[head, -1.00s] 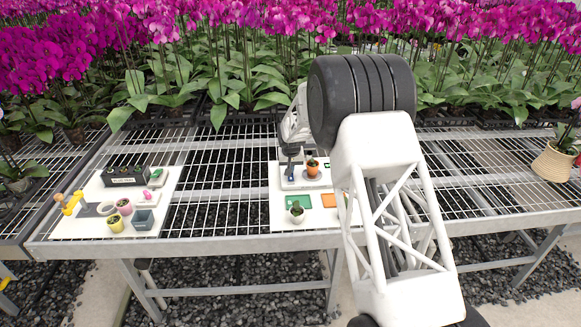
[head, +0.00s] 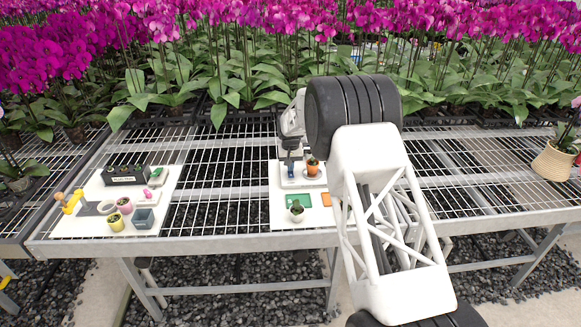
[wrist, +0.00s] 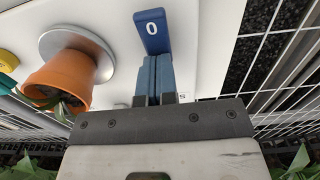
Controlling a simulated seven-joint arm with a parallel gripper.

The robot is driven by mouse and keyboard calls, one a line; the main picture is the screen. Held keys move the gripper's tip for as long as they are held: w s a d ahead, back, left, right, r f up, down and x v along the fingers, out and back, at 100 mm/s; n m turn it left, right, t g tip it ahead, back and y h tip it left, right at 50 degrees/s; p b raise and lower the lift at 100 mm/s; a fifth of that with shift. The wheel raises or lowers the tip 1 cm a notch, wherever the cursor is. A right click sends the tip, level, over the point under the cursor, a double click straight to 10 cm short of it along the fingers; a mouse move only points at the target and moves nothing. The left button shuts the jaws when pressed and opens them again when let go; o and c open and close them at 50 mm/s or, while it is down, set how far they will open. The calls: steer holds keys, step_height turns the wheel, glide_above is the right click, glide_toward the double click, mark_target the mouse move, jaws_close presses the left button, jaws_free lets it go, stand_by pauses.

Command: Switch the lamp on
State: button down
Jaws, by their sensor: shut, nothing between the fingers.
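A blue switch piece (wrist: 152,32) marked "0" stands out from a white surface in the wrist view. My gripper (wrist: 155,62) is shut and empty, its two blue-grey fingers side by side. The fingertips are right at the near end of the switch piece; I cannot tell if they touch it. In the head view my gripper (head: 290,163) is over the back of the right white board (head: 283,215), left of the orange pot. I cannot make out a lamp or any light in either view.
The left board (head: 75,222) holds pots and a black tray (head: 125,175).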

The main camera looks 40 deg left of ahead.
steer(key=shift+s+d+f, duration=0.1)
steer(key=shift+d+f, duration=0.1)
steer(key=shift+f, duration=0.95)
steer(key=shift+s+d, duration=0.1)
steer(key=shift+s, duration=0.05)
steer(key=shift+s+d+r, duration=0.2)
steer(key=shift+s+d, duration=0.25)
steer(key=shift+r, duration=0.1)
step_height(320, 180, up, 16)
steer(key=shift+w+a, duration=0.35)
